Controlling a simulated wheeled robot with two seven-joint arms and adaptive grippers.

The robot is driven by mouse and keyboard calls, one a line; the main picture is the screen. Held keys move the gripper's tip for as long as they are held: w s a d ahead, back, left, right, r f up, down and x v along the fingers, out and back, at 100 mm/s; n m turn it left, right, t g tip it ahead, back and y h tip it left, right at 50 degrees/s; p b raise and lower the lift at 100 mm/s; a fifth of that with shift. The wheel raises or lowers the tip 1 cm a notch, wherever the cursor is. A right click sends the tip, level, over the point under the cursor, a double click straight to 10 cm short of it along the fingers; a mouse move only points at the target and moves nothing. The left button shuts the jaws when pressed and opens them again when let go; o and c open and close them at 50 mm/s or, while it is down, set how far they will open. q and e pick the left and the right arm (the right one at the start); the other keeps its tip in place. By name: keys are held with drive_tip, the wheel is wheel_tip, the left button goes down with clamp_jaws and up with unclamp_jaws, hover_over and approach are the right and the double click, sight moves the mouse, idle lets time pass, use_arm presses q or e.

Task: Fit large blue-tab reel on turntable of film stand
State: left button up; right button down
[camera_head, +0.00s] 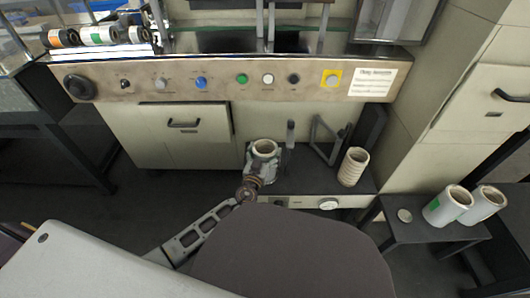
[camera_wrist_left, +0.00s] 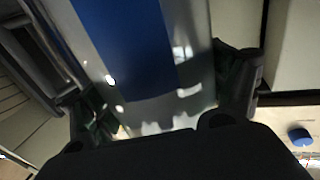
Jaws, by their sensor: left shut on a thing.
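The reel (camera_head: 264,147) stands roughly upright in my left gripper (camera_head: 260,167), its open core facing up. In the left wrist view its glossy white side carries a large blue tab (camera_wrist_left: 130,45). The left gripper's fingers (camera_wrist_left: 165,100) close on both sides of the reel there. The film stand (camera_head: 300,178) is a low unit with a dark top. The held reel is at its left end, beside a grey upright post (camera_head: 290,134). The turntable cannot be made out, and I cannot tell whether the reel touches the stand. My right gripper is not in view.
A cream ribbed roll (camera_head: 353,167) and a triangular metal frame (camera_head: 328,140) stand on the stand's right part. A dark side table (camera_head: 430,232) holds a green-tab reel (camera_head: 447,206), another reel (camera_head: 484,203) and a small disc (camera_head: 404,215). The control panel (camera_head: 225,82) runs behind.

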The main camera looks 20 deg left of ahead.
use_arm(q)
drive_tip(key=shift+r, duration=0.1)
drive_tip(key=o, duration=1.6)
drive_tip(key=shift+s, duration=0.15)
drive_tip(key=s, duration=1.1)
drive_tip(key=shift+s, duration=0.35)
drive_tip(key=shift+a, duration=0.1)
